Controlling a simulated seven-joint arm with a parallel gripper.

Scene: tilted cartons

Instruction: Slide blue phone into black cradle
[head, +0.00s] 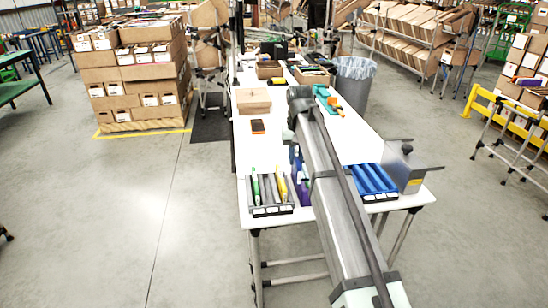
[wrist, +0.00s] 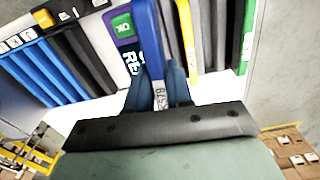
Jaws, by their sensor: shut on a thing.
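My gripper (wrist: 158,85) is shut on a slim blue item, which I take to be the blue phone (wrist: 147,40). In the wrist view it is seen edge-on, running up from between the fingers, with a small printed white label low down. In the head view a bit of blue (head: 296,162) shows left of my arm, and my arm hides the gripper. A black slotted holder (head: 272,210) stands at the table's front left, with green and yellow items in it. It may be the black cradle; I cannot tell. Its dark slots also show in the wrist view (wrist: 213,30).
A purple box with a green OK label (wrist: 124,27) is close beside the held item. A blue ribbed tray (head: 372,180) and a grey box (head: 408,170) are at the right. A dark flat item (head: 257,127) and a carton (head: 253,101) lie farther back. The white table's (head: 238,165) left-middle is mostly clear.

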